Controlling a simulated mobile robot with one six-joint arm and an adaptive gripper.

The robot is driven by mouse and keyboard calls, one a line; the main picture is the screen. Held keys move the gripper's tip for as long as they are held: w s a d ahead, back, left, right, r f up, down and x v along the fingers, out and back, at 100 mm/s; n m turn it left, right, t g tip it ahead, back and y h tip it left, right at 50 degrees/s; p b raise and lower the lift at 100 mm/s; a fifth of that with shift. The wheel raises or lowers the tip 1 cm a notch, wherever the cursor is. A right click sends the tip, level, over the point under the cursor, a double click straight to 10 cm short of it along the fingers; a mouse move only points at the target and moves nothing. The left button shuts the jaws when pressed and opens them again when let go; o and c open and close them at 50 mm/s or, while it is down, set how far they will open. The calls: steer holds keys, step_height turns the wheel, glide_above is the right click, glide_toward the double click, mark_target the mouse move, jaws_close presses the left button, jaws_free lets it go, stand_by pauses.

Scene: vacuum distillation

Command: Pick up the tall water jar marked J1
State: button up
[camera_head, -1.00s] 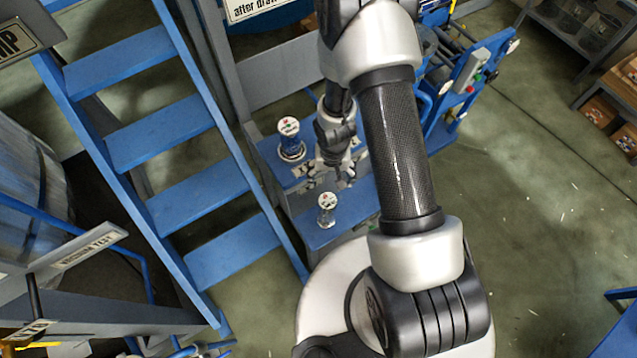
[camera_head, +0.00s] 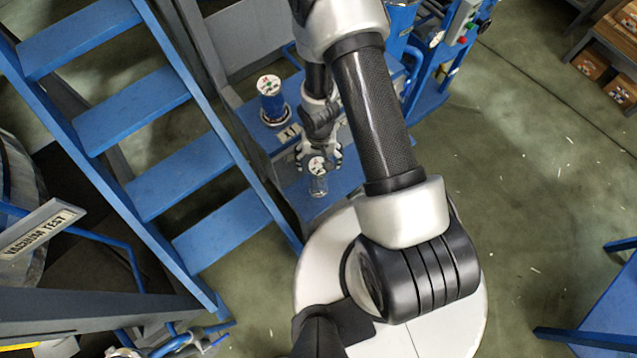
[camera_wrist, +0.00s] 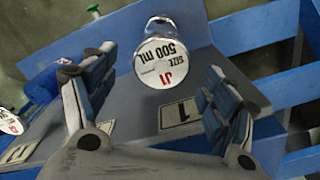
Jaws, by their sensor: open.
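The clear jar marked J1 (camera_head: 319,187) stands on a blue step, its round white lid facing up. In the wrist view, the jar's lid (camera_wrist: 161,64) reads "J1, size 500 ml". My gripper (camera_head: 319,157) is open and empty at the jar's top. In the wrist view, the fingers of my gripper (camera_wrist: 158,65) lie left and right of the lid, with a visible gap on each side. I cannot tell how far down the jar the fingertips reach.
A blue-filled jar (camera_head: 271,103) with a white lid stands on the higher step behind left; it also shows in the wrist view (camera_wrist: 41,90). A number plate (camera_wrist: 180,113) lies near the fingers. Blue stairs (camera_head: 165,135) rise at left.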

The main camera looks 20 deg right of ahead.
mark_target(319, 179)
steer(key=shift+s+a+f+b, duration=0.1)
steer(key=shift+f+b, duration=1.85)
steer(key=shift+f, duration=0.1)
steer(key=shift+s+f+b, duration=0.1)
steer(key=shift+f+b, duration=1.85)
steer(key=shift+f, duration=0.05)
steer(key=shift+r, duration=0.1)
steer(key=shift+c, duration=0.3)
steer(key=c, duration=1.7)
steer(key=shift+r, duration=0.15)
